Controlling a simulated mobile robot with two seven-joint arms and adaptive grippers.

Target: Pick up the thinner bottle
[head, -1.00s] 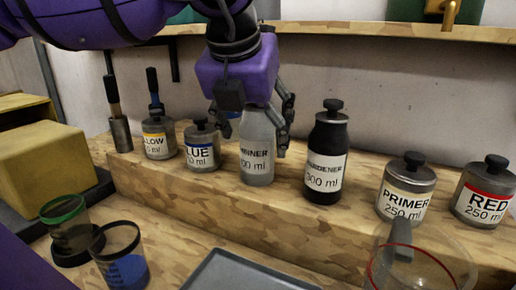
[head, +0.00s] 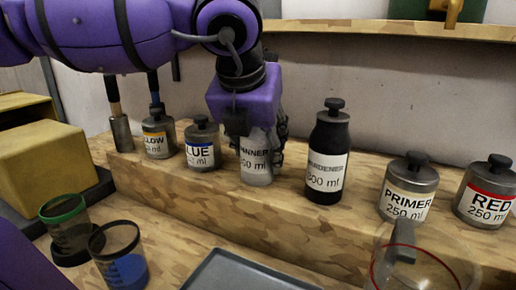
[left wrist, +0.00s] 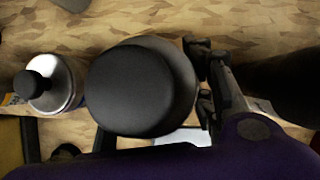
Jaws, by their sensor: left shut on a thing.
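The thinner bottle (head: 255,170) is grey with a white label and stands upright on the raised wooden step, between the blue can and the hardener bottle. My left gripper (head: 260,145) is shut on it from above, hiding its upper part in the head view. In the left wrist view the thinner bottle's round black cap (left wrist: 142,85) fills the middle, with dark finger links (left wrist: 208,85) close at its right. The bottle's base appears to rest on the step. My right gripper is not in view.
The blue can (head: 202,147) stands close at the left and the black hardener bottle (head: 327,155) at the right. Primer (head: 407,190) and red (head: 487,195) cans stand further right. Cups (head: 118,260) and a grey tray (head: 245,272) are on the lower bench. A shelf (head: 400,32) runs above.

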